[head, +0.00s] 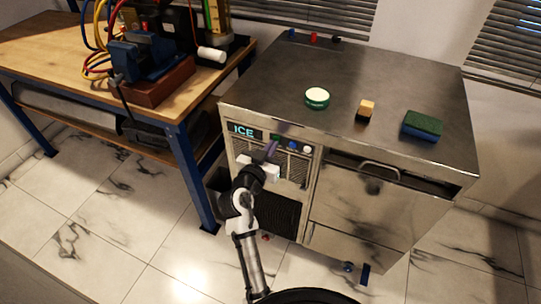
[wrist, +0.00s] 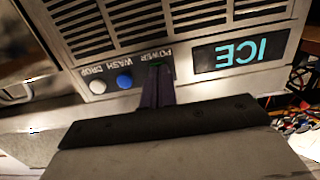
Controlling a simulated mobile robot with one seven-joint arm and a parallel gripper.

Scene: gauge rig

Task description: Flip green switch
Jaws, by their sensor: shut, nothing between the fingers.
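The green switch (head: 276,138) sits on the front panel of the ICE machine (head: 330,110), to the right of the lit ICE display (head: 245,131). My gripper (head: 271,149) has its purple fingers closed together with nothing between them. Its tips are at the panel by the green switch. In the wrist view, which is upside down, the fingertips (wrist: 157,68) point at the spot labelled POWER and mostly cover the green switch. I cannot tell whether they touch it or which way it is set.
A blue button (wrist: 124,82) and a white button (wrist: 97,86), labelled WASH and DROP, sit beside the switch. A workbench (head: 50,48) stands left.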

